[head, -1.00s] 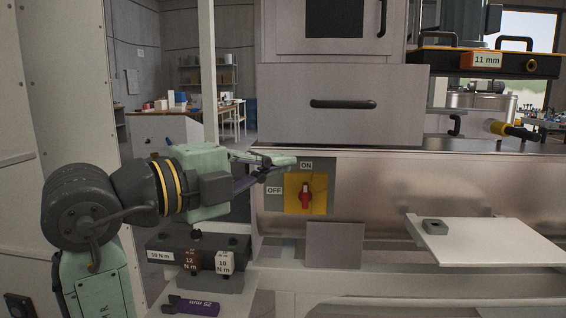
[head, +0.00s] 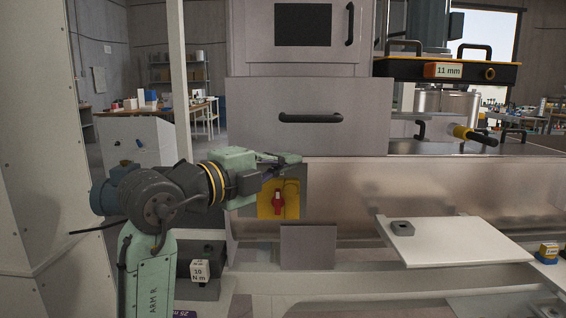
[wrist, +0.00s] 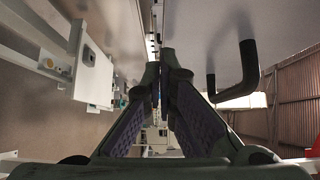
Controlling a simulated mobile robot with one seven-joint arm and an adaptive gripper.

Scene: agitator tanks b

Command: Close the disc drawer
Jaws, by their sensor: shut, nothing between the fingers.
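The wide grey drawer front (head: 308,98) with a black bar handle (head: 311,118) is below the cabinet door in the head view; I take it as the disc drawer. How far it stands out cannot be judged here. Contact cannot be told. In the wrist view, my shut fingers (wrist: 166,62) point ahead, with a grey face (wrist: 205,35) and a black handle (wrist: 241,75) to their right.
A white shelf (head: 450,245) carrying a small grey block (head: 402,228) juts out at lower right. A black tray labelled 11 mm (head: 448,70) is at upper right.

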